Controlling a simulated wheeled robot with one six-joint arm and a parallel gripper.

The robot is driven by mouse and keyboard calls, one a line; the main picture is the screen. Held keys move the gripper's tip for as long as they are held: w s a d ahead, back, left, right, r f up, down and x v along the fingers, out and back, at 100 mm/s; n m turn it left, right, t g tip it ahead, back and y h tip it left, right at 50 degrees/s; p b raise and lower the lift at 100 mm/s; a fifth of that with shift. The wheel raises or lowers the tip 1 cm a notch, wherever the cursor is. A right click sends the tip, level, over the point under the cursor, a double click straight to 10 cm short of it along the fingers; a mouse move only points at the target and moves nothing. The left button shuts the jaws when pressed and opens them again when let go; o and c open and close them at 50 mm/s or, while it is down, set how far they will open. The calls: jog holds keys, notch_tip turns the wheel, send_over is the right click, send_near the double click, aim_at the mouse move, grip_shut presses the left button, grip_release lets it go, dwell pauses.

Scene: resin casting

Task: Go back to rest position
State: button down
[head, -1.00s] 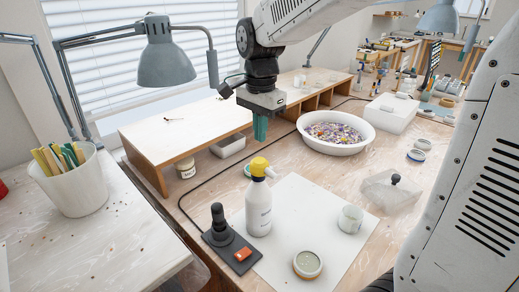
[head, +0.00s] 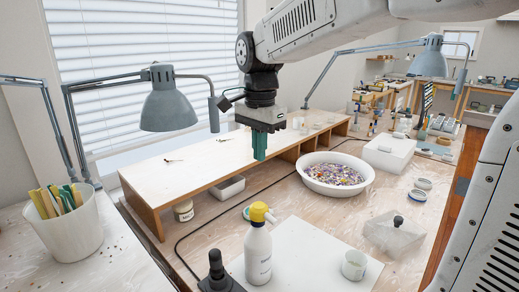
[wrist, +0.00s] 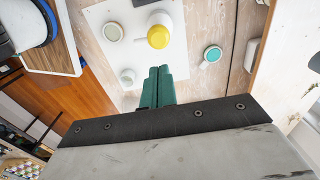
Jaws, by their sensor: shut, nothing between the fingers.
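My gripper (head: 260,147) hangs from my arm above the workbench, in front of the low wooden shelf. Its green fingers are together with nothing between them. In the wrist view the shut fingers (wrist: 157,88) point toward the white sheet (wrist: 95,18). On that sheet stands a white bottle with a yellow top (head: 258,250), below my gripper in the head view and apart from it. A small white cup (head: 354,264) stands to the right of the bottle.
A white basin of colourful bits (head: 336,182) stands right of my gripper. A clear cover with a black knob (head: 397,232) is at the right. Grey lamps (head: 168,105) flank the shelf (head: 215,165). A bucket of sticks (head: 68,235) is at the left.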

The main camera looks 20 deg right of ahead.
dwell(0.4)
jog(key=s+d+f+n, duration=0.1)
jog(key=s+f+n, duration=0.2)
jog(key=s, duration=0.9)
jog(key=s+d+f+n+t, duration=0.1)
jog(key=s+f+n, duration=0.3)
jog(key=s+n, duration=0.6)
jog(key=shift+s+d+n, duration=0.3)
jog(key=shift+s+d, duration=0.15)
jog(key=shift+s, duration=0.75)
